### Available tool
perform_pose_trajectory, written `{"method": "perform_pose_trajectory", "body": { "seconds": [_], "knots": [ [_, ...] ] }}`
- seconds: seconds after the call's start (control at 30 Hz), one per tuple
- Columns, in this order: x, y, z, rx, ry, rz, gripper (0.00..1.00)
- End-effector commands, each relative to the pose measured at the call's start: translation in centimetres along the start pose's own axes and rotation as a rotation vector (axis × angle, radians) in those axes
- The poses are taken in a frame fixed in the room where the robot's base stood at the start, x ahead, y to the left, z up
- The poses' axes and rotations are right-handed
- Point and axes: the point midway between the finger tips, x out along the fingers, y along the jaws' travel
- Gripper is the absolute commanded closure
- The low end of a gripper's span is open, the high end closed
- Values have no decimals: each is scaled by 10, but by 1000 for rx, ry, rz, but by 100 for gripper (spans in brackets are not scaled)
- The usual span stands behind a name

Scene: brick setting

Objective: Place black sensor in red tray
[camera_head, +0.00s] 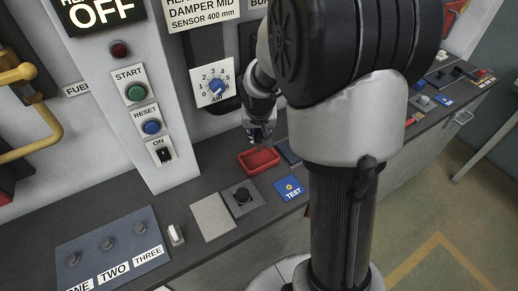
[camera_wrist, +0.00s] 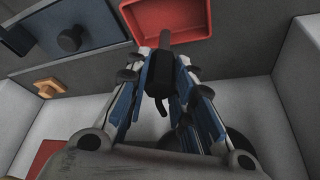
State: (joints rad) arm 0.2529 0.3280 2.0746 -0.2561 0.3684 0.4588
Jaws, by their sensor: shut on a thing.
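The red tray (camera_head: 259,168) lies on the dark bench top below the control panel. In the wrist view the red tray (camera_wrist: 215,40) is at the top, and the part of it that shows is empty. My gripper (camera_head: 260,138) hangs just above the tray's back side in the head view. In the wrist view my gripper (camera_wrist: 163,75) is shut on the black sensor (camera_wrist: 158,82), a dark body with a narrow end toward the tray. The sensor appears apart from the tray floor. In the head view I cannot make out the sensor between the fingers.
A black knob block (camera_head: 243,198), a blue TEST plate (camera_head: 289,189) and a grey plate (camera_head: 212,217) sit in front of the tray. The panel with a blue dial (camera_head: 216,86) rises behind.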

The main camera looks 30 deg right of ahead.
Motion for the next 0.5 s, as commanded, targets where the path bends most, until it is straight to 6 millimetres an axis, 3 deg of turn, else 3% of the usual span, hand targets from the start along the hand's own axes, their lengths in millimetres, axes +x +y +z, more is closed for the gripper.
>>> {"method": "perform_pose_trajectory", "body": {
  "seconds": [0.5],
  "knots": [
    [50,0,20,0,0,0,100]
  ]
}}
